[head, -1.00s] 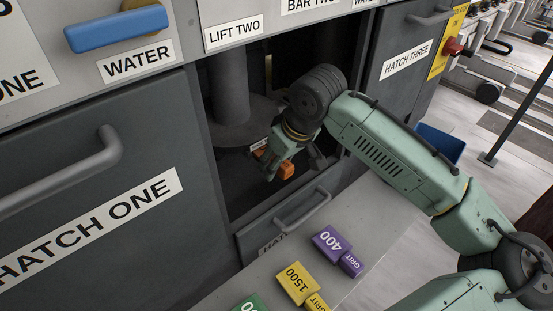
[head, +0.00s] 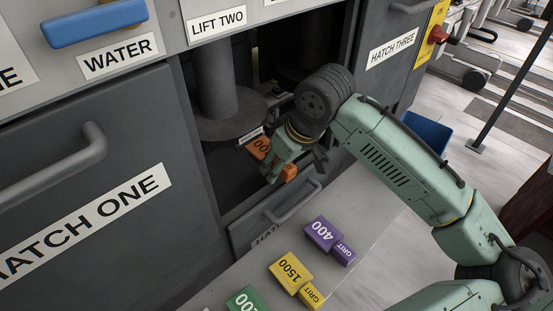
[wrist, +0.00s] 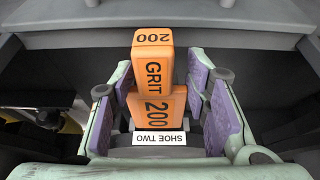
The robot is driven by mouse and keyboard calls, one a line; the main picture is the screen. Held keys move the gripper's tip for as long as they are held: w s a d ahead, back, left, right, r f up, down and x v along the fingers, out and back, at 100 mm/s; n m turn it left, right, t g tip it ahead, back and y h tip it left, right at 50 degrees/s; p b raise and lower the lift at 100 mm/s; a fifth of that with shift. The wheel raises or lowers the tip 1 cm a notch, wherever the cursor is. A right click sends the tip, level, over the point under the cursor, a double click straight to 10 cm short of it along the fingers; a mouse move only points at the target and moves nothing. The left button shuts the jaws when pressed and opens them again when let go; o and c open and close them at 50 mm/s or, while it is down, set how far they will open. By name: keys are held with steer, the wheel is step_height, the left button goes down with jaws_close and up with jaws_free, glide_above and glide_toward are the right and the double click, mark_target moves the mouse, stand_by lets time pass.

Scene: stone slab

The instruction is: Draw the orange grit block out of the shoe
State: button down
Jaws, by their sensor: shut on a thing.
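The orange grit block (head: 260,147), marked 200, is in the open hatch recess, its tab end (head: 289,172) towards the front. My gripper (head: 287,163) is shut on it. In the wrist view the block (wrist: 153,72) stands between the purple finger pads of my gripper (wrist: 160,88). Shoe two is the dark round disc (head: 232,127) under a thick column in the recess. Its white label (wrist: 160,138) lies by the block's inner end in the wrist view. The block projects forward from the shoe; whether its inner end still sits in it is hidden.
A pale ledge (head: 300,225) in front holds purple 400 (head: 323,233), yellow 1500 (head: 291,271) and green (head: 245,300) grit blocks. The fold-down hatch with its handle (head: 290,203) is below the recess. Recess side walls stand close beside my arm.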

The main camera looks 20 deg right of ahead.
steer(key=shift+s+d, duration=0.1)
steer(key=shift+s, duration=0.15)
steer(key=shift+r, duration=0.15)
steer(key=shift+s+d+r+p, duration=0.25)
steer(key=shift+s+r+p, duration=0.4)
steer(key=shift+s+r, duration=0.05)
steer(key=shift+s+d+r+p, duration=0.25)
steer(key=shift+s+r+p, duration=0.35)
steer(key=shift+s+r, duration=0.1)
steer(key=shift+s+f, duration=0.1)
